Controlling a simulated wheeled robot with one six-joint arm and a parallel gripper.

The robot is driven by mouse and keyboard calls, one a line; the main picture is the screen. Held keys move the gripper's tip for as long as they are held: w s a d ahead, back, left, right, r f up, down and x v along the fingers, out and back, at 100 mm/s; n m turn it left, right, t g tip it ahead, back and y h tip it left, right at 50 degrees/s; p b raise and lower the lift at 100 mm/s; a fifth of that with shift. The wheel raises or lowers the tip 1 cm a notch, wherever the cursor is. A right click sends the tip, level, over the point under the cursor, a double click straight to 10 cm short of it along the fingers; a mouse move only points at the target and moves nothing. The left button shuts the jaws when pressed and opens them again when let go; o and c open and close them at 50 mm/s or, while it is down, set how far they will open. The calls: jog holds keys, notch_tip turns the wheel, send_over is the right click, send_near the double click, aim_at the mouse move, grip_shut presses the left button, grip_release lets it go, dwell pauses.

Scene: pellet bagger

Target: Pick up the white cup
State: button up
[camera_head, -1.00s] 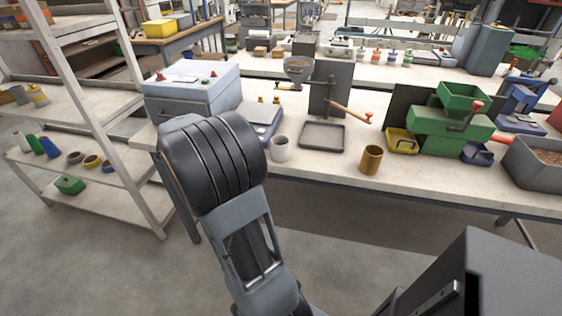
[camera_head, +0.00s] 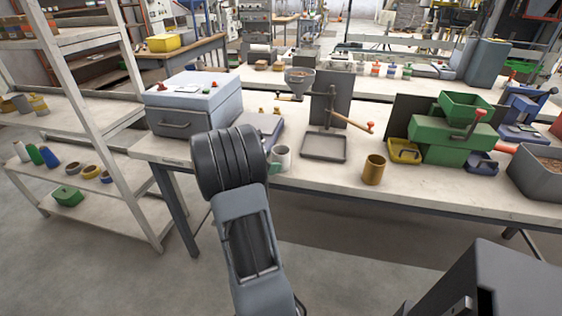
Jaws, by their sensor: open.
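The white cup (camera_head: 283,154) stands upright near the front edge of the workbench (camera_head: 330,177), just right of my arm's dark rounded joint. A small pale greenish tip (camera_head: 275,168), which looks like part of my gripper, shows at the cup's lower left and overlaps it in the picture. The rest of my gripper is hidden behind my arm. I cannot tell whether the tip touches the cup or whether the cup stands between the fingers.
A grey tray (camera_head: 324,147) lies right of the cup, with a brown cup (camera_head: 373,169) further right. A blue-grey scale-like device (camera_head: 262,127) and a grey box (camera_head: 193,105) stand behind my arm. A green machine (camera_head: 450,130) stands to the right. A shelf rack (camera_head: 95,110) is at left.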

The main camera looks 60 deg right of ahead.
aim_at(273, 161)
jog(key=shift+x, duration=2.2)
jog(key=shift+a, duration=0.1)
jog(key=shift+c, duration=0.4)
jog(key=c, duration=0.6)
jog(key=shift+r, duration=0.1)
jog(key=shift+c, duration=0.2)
